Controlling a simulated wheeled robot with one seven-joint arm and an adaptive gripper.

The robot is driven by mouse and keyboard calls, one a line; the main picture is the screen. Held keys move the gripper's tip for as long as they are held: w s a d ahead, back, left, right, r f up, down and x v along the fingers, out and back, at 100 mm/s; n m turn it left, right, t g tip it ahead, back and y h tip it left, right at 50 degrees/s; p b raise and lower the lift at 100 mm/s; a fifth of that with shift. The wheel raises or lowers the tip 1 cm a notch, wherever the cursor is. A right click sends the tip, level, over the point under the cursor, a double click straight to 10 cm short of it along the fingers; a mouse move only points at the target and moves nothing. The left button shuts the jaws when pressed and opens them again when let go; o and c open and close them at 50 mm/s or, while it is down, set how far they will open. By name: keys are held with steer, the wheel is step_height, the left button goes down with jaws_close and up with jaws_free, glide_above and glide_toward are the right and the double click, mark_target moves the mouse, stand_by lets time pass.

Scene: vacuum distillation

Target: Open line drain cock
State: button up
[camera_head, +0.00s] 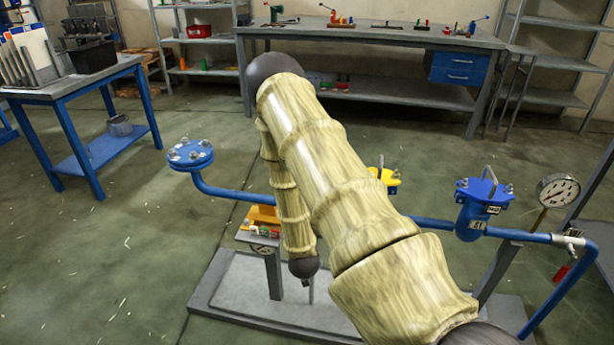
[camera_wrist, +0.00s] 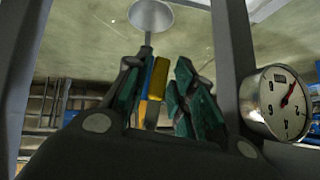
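My gripper (camera_wrist: 157,68) shows in the wrist view with its two teal-padded fingers spread apart. A yellow bar (camera_wrist: 157,79) and a blue part appear in the gap between the fingers; I cannot tell whether it is touched. In the head view my fingers are not discernible, and my arm hides the middle of the blue pipe line (camera_head: 435,223). A silver fitting (camera_head: 570,239) with a red handle (camera_head: 561,273) sits on the pipe at the right. A yellow part (camera_head: 385,176) and an orange part (camera_head: 262,216) show beside my arm. Which part is the drain cock is unclear.
A blue strainer body (camera_head: 473,218) and a pressure gauge (camera_head: 558,190) stand on the right; a gauge (camera_wrist: 276,103) shows at the wrist view's right. A blue flange (camera_head: 190,154) ends the pipe at left.

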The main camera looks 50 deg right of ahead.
steer(key=v, duration=1)
steer(key=shift+s+r, duration=0.1)
steer(key=s+a+f+n+g+y, duration=0.2)
steer(key=s+a+f+n, duration=0.2)
steer(key=s+a, duration=0.45)
steer(key=s+a+f+n+g+y, duration=0.2)
steer(key=s+a+f+n+y, duration=0.15)
steer(key=s+a, duration=0.5)
steer(key=s+a+f+n+g+y, duration=0.2)
steer(key=s+a+f+n, duration=0.35)
steer(key=a, duration=0.55)
step_height(320, 180, up, 17)
steer(key=p, duration=1.6)
steer(key=shift+f+m, duration=0.2)
steer(key=shift+m, duration=0.2)
steer(key=shift+d+h, duration=0.2)
steer(key=shift+h, duration=0.05)
